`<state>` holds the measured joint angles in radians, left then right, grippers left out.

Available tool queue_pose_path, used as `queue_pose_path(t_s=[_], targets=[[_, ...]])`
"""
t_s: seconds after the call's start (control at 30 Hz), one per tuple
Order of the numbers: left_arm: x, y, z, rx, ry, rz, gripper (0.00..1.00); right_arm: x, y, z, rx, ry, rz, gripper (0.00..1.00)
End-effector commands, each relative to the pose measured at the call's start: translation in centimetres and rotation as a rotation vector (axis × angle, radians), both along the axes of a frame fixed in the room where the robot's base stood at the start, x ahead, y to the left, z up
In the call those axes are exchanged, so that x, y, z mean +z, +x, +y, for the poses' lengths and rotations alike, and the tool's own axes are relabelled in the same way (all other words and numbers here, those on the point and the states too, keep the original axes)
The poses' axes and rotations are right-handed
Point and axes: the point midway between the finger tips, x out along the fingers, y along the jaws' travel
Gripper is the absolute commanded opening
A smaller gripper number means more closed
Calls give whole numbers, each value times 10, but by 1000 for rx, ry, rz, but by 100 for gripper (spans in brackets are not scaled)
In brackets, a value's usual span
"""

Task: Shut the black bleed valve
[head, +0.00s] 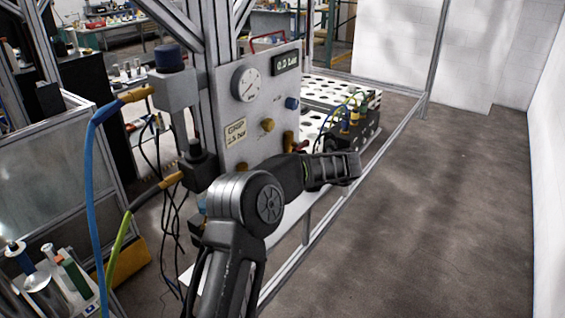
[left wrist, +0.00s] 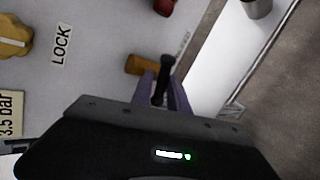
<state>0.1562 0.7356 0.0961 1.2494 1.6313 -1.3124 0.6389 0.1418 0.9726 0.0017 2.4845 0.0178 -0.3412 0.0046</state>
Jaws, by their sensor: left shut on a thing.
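The black bleed valve shows in the left wrist view as a black lever (left wrist: 167,66) beside a brass body (left wrist: 140,66), low on a pale panel. My left gripper (left wrist: 165,82) is shut on the lever, with one purple-grey finger on each side of it. In the head view my left arm comes up from the bottom and covers the lower part of the panel (head: 235,110), so the valve and my fingertips are hidden there. My right gripper is not in view.
The panel has a round gauge (head: 246,83), a small display (head: 286,62), a brass knob (head: 267,125) and a blue knob (head: 292,103). A LOCK label (left wrist: 62,44) is near the valve. Blue (head: 89,190) and green-yellow hoses hang at left. The floor at right is clear.

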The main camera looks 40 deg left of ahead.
Motion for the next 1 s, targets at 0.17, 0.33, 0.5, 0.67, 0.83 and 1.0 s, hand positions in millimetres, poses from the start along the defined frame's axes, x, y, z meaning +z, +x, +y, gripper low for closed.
queue_pose_path(t_s=[0.17, 0.33, 0.5, 0.67, 0.83, 1.0], targets=[[0, 3, -3, -3, -4, 132, 0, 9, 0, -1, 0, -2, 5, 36], [-1, 4, -3, -3, -6, 222, 0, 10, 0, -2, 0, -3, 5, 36], [-1, 4, -2, -5, -8, 269, 0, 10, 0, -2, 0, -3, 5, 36], [-2, 4, -2, -4, -9, 285, 0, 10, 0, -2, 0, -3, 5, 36], [-2, 4, -2, -4, -9, 287, 0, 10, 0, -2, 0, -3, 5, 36], [-2, 4, -2, -4, -9, 286, 24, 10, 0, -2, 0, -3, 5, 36]])
